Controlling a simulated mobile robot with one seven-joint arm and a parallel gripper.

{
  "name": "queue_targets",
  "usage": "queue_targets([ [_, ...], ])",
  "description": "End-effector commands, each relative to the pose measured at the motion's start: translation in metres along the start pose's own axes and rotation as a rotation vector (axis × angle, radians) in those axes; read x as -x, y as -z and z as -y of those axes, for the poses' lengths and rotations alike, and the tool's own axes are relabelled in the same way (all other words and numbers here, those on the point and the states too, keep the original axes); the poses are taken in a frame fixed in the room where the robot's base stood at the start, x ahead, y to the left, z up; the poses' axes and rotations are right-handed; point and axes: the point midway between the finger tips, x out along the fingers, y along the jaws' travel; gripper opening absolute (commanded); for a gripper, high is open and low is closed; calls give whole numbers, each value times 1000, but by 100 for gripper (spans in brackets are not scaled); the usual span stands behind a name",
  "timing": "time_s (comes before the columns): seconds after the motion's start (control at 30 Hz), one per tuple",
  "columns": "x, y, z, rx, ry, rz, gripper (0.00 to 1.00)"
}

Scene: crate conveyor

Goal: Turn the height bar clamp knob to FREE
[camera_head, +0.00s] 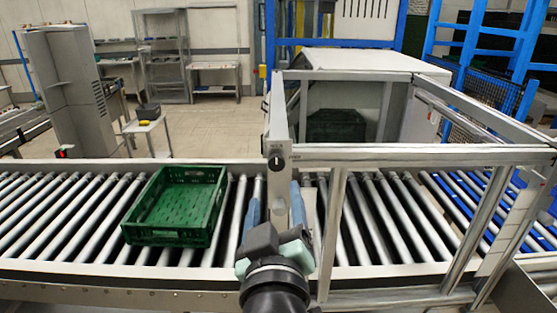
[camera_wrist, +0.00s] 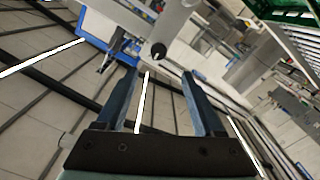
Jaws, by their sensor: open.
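The clamp knob (camera_head: 277,161) is a small dark round knob with a light mark on it. It sits on a grey upright plate (camera_head: 278,120) at the left end of the frame over the conveyor. Small markings beside it are too small to read surely. My gripper (camera_head: 275,194) is open and empty, with blue fingers pointing toward the plate, just below the knob in the head view. In the wrist view the knob (camera_wrist: 158,51) shows as a dark round end beyond and between the open fingertips (camera_wrist: 157,76), apart from both.
A green crate (camera_head: 134,234) rests on the roller conveyor (camera_head: 60,222) to the left. A metal rail (camera_head: 420,157) and posts enclose the right side. A dark green crate (camera_head: 336,125) is inside the pale housing behind. Rollers left of the crate are clear.

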Motion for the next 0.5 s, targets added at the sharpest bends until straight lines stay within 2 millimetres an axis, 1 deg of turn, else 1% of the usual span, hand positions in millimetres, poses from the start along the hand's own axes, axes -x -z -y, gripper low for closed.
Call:
queue_targets([
  [0.03, -10, 4, -2, 0, 0, 1, 70],
  [0.2, -39, 4, -2, 0, 0, 0, 70],
  [0.4, -70, 3, -2, -1, 0, 0, 70],
  [0.5, -81, 3, -1, -1, 0, 0, 70],
])
